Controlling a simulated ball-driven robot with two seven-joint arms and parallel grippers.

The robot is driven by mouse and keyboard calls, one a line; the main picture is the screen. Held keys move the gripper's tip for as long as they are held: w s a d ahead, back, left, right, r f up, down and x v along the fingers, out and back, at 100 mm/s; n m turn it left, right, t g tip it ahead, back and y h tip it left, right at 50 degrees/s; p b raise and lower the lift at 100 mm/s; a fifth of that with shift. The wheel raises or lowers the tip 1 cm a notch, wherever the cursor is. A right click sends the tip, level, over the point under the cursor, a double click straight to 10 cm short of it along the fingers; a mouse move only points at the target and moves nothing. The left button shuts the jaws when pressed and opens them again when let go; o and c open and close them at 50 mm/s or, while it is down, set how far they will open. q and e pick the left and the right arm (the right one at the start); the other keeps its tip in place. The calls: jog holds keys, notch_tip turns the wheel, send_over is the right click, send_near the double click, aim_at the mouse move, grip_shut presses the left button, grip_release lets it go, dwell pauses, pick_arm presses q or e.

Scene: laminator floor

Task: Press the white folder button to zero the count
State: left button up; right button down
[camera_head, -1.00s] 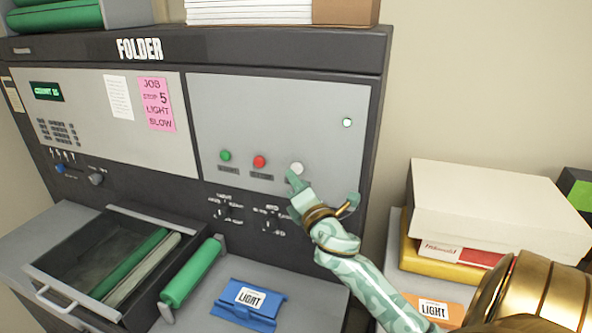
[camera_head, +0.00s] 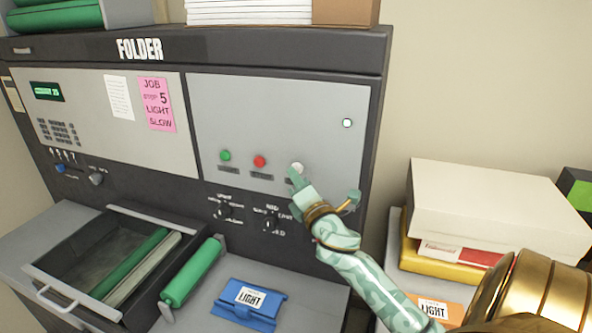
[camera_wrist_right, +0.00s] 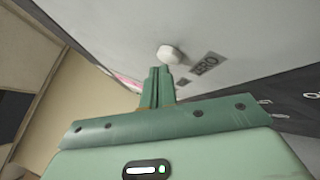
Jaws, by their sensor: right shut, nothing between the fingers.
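The folder (camera_head: 280,105) is a dark machine with grey panels. Its white button (camera_head: 297,167) sits right of a red and a green button; in the right wrist view the white button (camera_wrist_right: 170,54) is beside a label that reads ZERO. My right gripper (camera_head: 293,176) is shut and empty, its fingertips just below the white button. In the right wrist view the shut fingertips (camera_wrist_right: 160,72) are very close to the button's edge; I cannot tell whether they touch. The green display (camera_head: 46,91) shows a count that looks like 25. My left gripper is not in view.
The red button (camera_head: 260,161) and green button (camera_head: 225,156) are close by on the left. Dials (camera_head: 270,222) lie below. A white box (camera_head: 495,205) stands right of the machine.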

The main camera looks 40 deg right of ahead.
jog(key=shift+w+d, duration=0.15)
jog(key=shift+d, duration=0.2)
dwell(0.3)
dwell(0.4)
jog(key=shift+s+a, duration=0.4)
jog(key=shift+a, duration=0.4)
jog(key=shift+s+a+p, duration=0.15)
jog(key=shift+s+a, duration=0.25)
jog(key=shift+a, duration=0.35)
jog(key=shift+s+a+p, duration=0.2)
jog(key=shift+s+a, duration=0.15)
jog(key=shift+a, duration=0.35)
jog(key=shift+s+a+p, duration=0.15)
jog(key=shift+s+a, duration=0.25)
jog(key=shift+a, duration=0.35)
jog(key=shift+f, duration=0.1)
